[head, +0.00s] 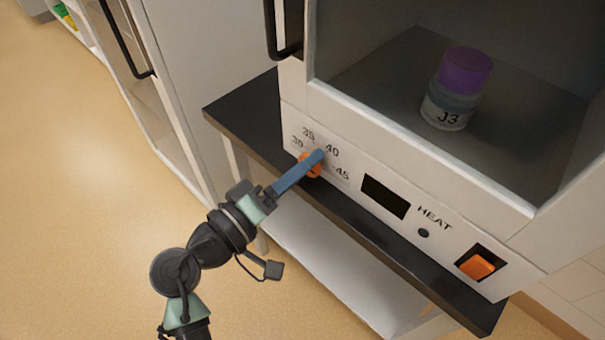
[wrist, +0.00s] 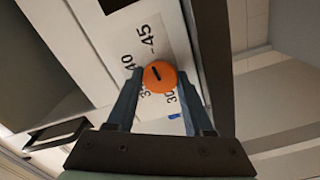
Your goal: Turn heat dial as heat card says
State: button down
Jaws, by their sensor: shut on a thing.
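The orange heat dial (head: 309,170) is on the front panel of the white heater, with 30, 35, 40 and 45 printed around it. In the wrist view the round dial (wrist: 165,84) has a short black pointer mark. The mark slants to the picture's upper left, roughly toward the 40 to 45 side; I cannot tell the exact setting. My gripper (head: 318,160) is shut on the dial, with its blue fingers on both sides of it; the wrist view shows the same grip (wrist: 159,91). I see no heat card in either view.
A jar (head: 445,111) marked J3 with a purple lid stands inside the heater chamber. Right of the dial are a dark display (head: 385,197), the word HEAT and an orange rocker switch (head: 477,266). A dark shelf edge (head: 385,262) runs below the panel.

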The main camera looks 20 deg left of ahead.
jog(key=shift+m+b, duration=0.35)
jog(key=shift+m, duration=0.25)
jog(key=shift+c, duration=1.7)
grip_release()
jog(key=shift+s+a, duration=0.1)
jog(key=p+v, duration=0.1)
jog(key=v, duration=1.1)
jog(key=shift+s, duration=0.35)
jog(key=shift+a, duration=0.1)
